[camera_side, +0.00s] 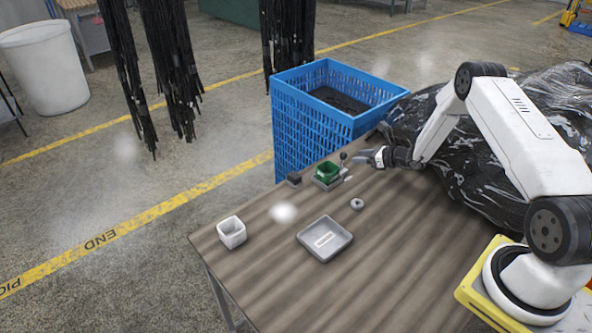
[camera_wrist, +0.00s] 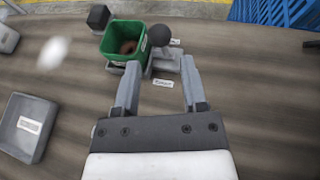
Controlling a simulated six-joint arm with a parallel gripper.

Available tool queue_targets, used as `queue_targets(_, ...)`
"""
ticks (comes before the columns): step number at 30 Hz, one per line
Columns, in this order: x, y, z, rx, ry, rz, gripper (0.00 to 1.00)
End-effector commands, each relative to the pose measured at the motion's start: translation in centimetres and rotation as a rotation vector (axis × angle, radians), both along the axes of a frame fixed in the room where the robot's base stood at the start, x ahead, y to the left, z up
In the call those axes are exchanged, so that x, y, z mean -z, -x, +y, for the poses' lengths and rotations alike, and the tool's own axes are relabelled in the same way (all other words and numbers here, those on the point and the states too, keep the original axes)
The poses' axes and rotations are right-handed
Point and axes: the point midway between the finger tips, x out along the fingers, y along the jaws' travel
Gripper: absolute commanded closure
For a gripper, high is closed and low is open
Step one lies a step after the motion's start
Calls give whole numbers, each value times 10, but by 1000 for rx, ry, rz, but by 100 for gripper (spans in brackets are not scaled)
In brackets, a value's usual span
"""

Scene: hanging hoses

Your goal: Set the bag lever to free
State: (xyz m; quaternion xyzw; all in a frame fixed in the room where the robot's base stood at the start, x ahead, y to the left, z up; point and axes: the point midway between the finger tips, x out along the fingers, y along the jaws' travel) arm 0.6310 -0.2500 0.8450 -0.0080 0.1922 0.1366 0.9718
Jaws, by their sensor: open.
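The bag lever (camera_wrist: 160,40) has a dark ball knob and stands beside a green bin (camera_wrist: 124,42), on its right in the wrist view. Small labels lie near the lever's base; I cannot read them surely. In the side view the lever (camera_side: 343,158) stands at the bin's right, near the table's far edge. My gripper (camera_wrist: 158,70) is open and empty, its two fingers pointing toward the lever. The knob appears just beyond and between the fingertips; I cannot tell whether they touch it. In the side view my gripper (camera_side: 362,158) is low over the table, right of the lever.
A grey tray (camera_side: 347,240) with a label, a white cup (camera_side: 232,232), a small grey ring (camera_side: 357,204) and a dark block (camera_side: 294,179) sit on the table. A blue crate (camera_side: 300,120) stands behind the table edge. Dark hoses (camera_side: 172,70) hang farther back. The front tabletop is clear.

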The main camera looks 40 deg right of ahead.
Motion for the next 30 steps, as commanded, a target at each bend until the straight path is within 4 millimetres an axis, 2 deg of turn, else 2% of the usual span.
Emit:
queue_targets(4, -3, 7, -2, 0, -1, 1, 46)
queue_targets(13, -3, 8, -2, 0, 0, 0, 46)
queue_targets(14, -3, 8, -2, 0, 0, 0, 52)
queue_targets(18, -2, 13, -3, 3, 2, -2, 97)
queue_targets(19, -1, 16, -3, 6, 4, -4, 100)
queue_targets(23, 4, 38, -7, 23, 19, -18, 100)
queue_targets(30, 12, 90, -10, 77, 78, -56, 100)
